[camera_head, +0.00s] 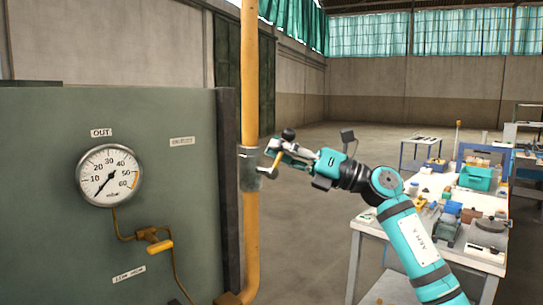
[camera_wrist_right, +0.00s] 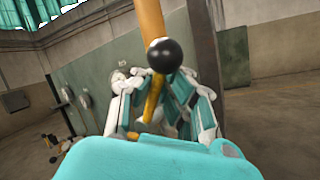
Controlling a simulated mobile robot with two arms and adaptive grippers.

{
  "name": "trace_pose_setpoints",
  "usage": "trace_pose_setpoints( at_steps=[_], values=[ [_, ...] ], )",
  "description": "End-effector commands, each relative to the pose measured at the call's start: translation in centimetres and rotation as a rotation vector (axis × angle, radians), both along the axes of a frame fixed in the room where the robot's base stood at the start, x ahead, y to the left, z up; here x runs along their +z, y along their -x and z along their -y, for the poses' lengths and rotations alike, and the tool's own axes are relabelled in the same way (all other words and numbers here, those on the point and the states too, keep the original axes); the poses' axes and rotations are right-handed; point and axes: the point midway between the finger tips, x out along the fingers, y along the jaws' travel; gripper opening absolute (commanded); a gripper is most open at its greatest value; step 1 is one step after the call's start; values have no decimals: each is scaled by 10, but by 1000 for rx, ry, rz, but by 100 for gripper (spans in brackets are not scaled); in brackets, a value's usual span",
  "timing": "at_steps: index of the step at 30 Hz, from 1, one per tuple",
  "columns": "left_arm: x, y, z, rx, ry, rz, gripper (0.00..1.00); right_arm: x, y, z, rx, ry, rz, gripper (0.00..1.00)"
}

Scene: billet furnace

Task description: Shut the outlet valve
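The outlet valve (camera_head: 249,168) is a grey body on an upright yellow pipe (camera_head: 250,75). Its yellow lever (camera_head: 274,163) slants up to a black ball knob (camera_head: 288,134). My right gripper (camera_head: 281,152) is at the lever, just below the knob. In the right wrist view the knob (camera_wrist_right: 165,55) is in front of the pipe, and the yellow lever (camera_wrist_right: 152,100) runs between the fingers, which stand apart. The fingers look open, with no clear grip on the lever. Contact is hard to tell. My left gripper is not in view.
A green panel (camera_head: 50,210) left of the pipe carries a round "OUT" gauge (camera_head: 110,175) and a small yellow-handled valve (camera_head: 158,246). A cluttered white workbench (camera_head: 376,227) stands at the right. The floor behind the arm is open.

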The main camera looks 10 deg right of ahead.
Motion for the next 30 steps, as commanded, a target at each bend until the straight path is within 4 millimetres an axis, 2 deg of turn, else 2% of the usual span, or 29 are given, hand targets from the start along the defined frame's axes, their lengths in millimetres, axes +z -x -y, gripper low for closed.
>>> trace_pose_setpoints(
  at_steps=[1,11,21,30],
  values=[
    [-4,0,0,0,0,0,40,0,-1,7,-11,-44,-16,0],
    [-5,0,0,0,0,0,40,-12,-9,18,-14,-303,-193,0],
    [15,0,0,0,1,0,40,-28,-14,24,-16,-558,-367,0],
    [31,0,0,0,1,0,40,-42,-15,25,-19,-719,-477,0]
  ],
)
